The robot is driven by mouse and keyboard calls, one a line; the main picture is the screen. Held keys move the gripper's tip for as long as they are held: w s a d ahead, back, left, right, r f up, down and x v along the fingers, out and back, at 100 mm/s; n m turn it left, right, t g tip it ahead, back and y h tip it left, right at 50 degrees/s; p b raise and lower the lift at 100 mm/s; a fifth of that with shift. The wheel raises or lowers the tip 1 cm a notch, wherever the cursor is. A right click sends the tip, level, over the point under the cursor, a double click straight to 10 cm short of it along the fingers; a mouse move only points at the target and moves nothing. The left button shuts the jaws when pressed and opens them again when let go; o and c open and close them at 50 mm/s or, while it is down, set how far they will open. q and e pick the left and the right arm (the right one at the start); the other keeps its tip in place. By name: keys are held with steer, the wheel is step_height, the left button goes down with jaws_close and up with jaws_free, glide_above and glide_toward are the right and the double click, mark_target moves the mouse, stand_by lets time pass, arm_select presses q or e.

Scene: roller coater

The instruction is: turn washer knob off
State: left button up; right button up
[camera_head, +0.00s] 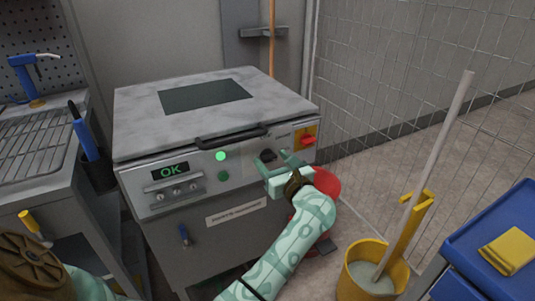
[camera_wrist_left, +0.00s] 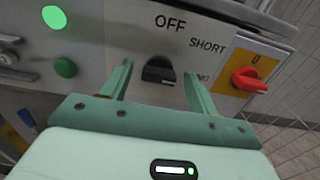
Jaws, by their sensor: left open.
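The washer (camera_head: 150,155) is a grey machine with a green OK display (camera_head: 170,169) on its front panel. Its black knob (camera_head: 268,155) is on the right half of the panel, and also shows in the left wrist view (camera_wrist_left: 159,72). An OFF label (camera_wrist_left: 170,22) sits above the knob, SHORT sits up and right, and another label is partly hidden by a finger. I cannot tell which label the knob points to. My left gripper (camera_head: 276,162) is open before the knob, one finger on each side in the wrist view (camera_wrist_left: 157,78); contact is not visible. My right gripper is not in view.
A red rotary switch on a yellow plate (camera_wrist_left: 248,80) is right of the knob. A lit green lamp (camera_wrist_left: 54,17) and green button (camera_wrist_left: 66,68) are left. A lid handle (camera_head: 230,136) juts out above the panel. A yellow mop bucket (camera_head: 371,275) stands at right.

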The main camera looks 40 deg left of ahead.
arm_select(q)
steer(key=shift+w+a, duration=0.1)
steer(key=shift+a, duration=0.1)
steer(key=c, duration=1)
